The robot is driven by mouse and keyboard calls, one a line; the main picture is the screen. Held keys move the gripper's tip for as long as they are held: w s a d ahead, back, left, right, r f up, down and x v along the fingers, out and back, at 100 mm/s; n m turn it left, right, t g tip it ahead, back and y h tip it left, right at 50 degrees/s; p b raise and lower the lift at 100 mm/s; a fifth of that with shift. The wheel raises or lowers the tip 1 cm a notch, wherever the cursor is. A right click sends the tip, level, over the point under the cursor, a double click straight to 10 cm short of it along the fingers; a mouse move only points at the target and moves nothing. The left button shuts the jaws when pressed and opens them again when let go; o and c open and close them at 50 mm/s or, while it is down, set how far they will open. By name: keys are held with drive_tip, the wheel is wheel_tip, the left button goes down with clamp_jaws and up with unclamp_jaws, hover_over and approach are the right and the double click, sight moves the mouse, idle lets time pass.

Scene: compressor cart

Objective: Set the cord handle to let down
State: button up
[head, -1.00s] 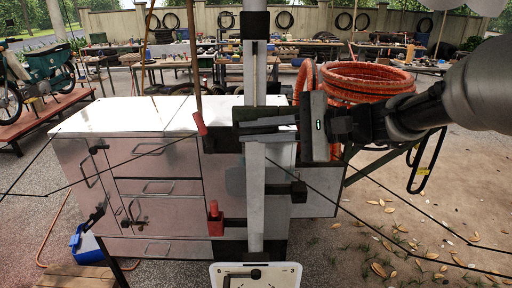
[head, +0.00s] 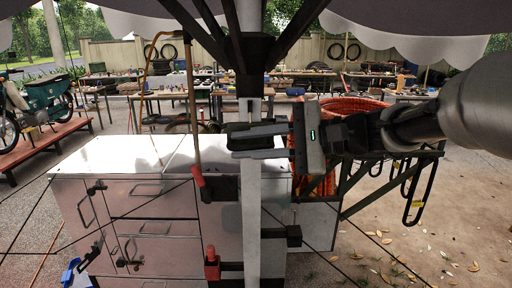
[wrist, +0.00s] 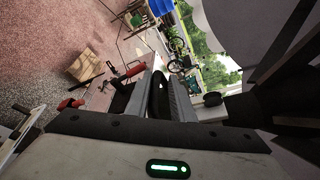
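A pale upright pole (head: 252,205) stands in the middle of the head view and carries dark fittings. My gripper (head: 240,142) reaches in from the right, level, with its fingers at the pole's upper part. In the wrist view a rounded black piece (wrist: 160,95), which may be the cord handle, stands between my two fingers. Whether both fingers press on it cannot be told. Lower on the pole's left are a red handle (head: 197,175) and another red handle (head: 212,268). A dark hub with ribs (head: 258,52) sits above my gripper under a grey canopy (head: 400,20).
A white-topped metal cabinet (head: 110,155) stands left of and behind the pole. Coiled orange hose (head: 350,107) sits behind my gripper, with a dark bracket (head: 375,175) beside it. Thin dark cords slant down on both sides. Open ground (head: 460,215) lies at the right.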

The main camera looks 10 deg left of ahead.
drive_tip(key=shift+o, duration=0.6)
drive_tip(key=shift+s+a, duration=0.1)
drive_tip(key=shift+a, duration=0.05)
drive_tip(key=shift+d+f, duration=0.1)
drive_tip(key=shift+d, duration=0.3)
drive_tip(key=v, duration=1.7)
drive_tip(key=shift+b, duration=0.45)
